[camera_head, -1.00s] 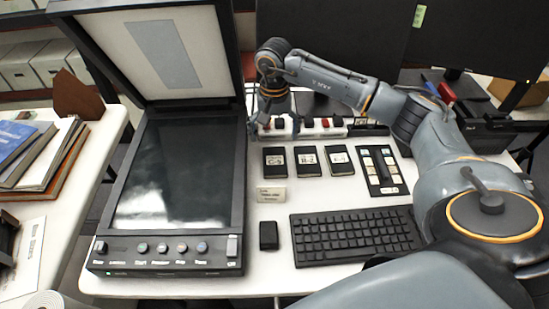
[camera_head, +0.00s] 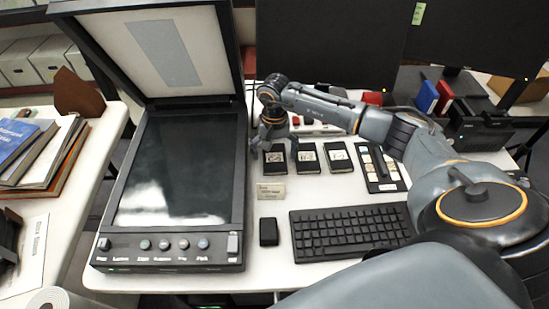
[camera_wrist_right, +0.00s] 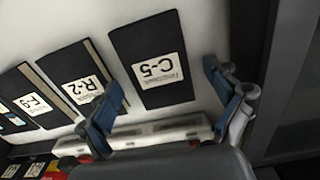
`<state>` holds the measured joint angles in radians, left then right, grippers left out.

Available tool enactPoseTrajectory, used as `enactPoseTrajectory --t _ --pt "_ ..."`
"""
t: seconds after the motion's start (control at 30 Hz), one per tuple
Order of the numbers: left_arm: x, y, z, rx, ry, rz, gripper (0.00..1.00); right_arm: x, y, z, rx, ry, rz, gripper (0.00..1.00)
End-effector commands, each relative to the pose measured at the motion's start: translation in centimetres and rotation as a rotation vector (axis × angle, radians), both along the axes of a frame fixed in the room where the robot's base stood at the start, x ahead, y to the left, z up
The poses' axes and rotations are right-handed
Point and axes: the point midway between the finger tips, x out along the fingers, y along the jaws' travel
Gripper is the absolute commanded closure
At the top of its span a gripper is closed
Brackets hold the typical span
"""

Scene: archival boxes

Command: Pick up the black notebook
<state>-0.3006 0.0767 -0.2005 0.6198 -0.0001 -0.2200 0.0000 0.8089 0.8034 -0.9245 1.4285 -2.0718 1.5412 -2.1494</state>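Three black notebooks lie flat in a row on the white desk. The left one (camera_head: 275,163) is the one labelled C-5 in the right wrist view (camera_wrist_right: 150,42). The middle notebook (camera_head: 307,163) is labelled R-2 in the wrist view (camera_wrist_right: 78,72). The right notebook (camera_head: 340,163) is labelled F-9 (camera_wrist_right: 28,108). My right gripper (camera_head: 274,149) is open and empty over the far end of the C-5 notebook. In the wrist view its two fingers (camera_wrist_right: 168,98) are spread either side of that notebook, apparently above it. My left gripper is not in view.
A large scanner (camera_head: 240,190) with its lid raised stands left of the notebooks. A small label card (camera_head: 271,191), a mouse (camera_head: 268,232) and a keyboard (camera_head: 352,234) lie nearer. A black control strip (camera_head: 378,168) lies right. Monitors (camera_head: 330,45) stand behind.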

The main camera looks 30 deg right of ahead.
Motion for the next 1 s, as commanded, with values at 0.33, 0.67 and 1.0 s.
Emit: enactPoseTrajectory --t 0.33,0.67,1.0 --pt "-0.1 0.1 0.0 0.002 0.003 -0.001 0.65 0.0 0.0 0.1 0.0 0.0 -0.001 0.7" --pt "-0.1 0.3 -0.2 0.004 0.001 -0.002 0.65 0.1 0.0 0.6 0.0 -0.001 -0.001 0.7" --pt "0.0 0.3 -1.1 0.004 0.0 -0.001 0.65 -2.0 0.5 5.6 -0.003 -0.004 0.004 0.71"
